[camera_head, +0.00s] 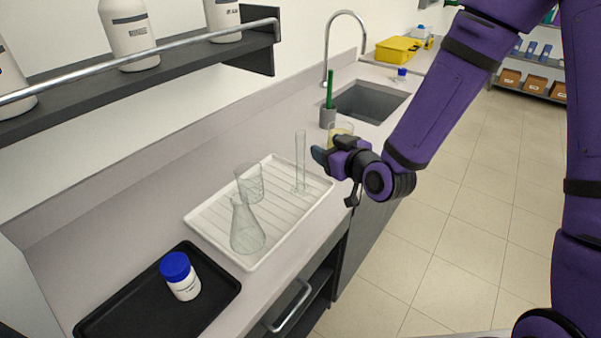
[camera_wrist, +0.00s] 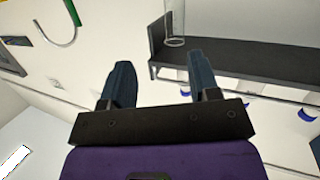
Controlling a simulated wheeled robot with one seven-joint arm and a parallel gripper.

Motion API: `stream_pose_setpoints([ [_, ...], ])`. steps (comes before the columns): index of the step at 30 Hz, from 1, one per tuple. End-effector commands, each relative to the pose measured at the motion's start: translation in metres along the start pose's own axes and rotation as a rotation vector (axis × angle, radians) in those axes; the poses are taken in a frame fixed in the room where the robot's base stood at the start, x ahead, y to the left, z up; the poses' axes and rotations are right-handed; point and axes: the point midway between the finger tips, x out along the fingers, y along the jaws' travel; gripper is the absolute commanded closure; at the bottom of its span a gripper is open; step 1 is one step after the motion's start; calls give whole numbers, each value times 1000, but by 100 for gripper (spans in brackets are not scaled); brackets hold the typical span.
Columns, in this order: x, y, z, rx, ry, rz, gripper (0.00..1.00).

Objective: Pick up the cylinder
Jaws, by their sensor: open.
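The cylinder (camera_head: 301,160) is a tall, thin, clear glass measuring cylinder. It stands upright at the far right end of a white ribbed draining tray (camera_head: 276,245). In the wrist view, part of the clear cylinder (camera_wrist: 174,24) shows at the top, beyond the fingertips and between their lines. My gripper (camera_head: 322,152) is just right of the cylinder in the head view, apart from it. In the wrist view, my gripper (camera_wrist: 160,62) has its two dark blue fingers spread wide with nothing between them.
A clear beaker (camera_head: 249,183) and a conical flask (camera_head: 247,228) stand on the same tray. A beaker with yellow contents (camera_head: 341,129) is behind my gripper. A sink (camera_head: 370,102) with a tall faucet lies beyond. A black tray (camera_head: 130,318) holds a blue-capped bottle (camera_head: 181,276).

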Motion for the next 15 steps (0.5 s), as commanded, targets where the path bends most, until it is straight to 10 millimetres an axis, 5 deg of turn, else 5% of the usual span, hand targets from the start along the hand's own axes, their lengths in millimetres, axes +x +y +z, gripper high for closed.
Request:
stream_pose_setpoints([
  [15, 16, -23, 16, 103, 198, 39, 44],
])
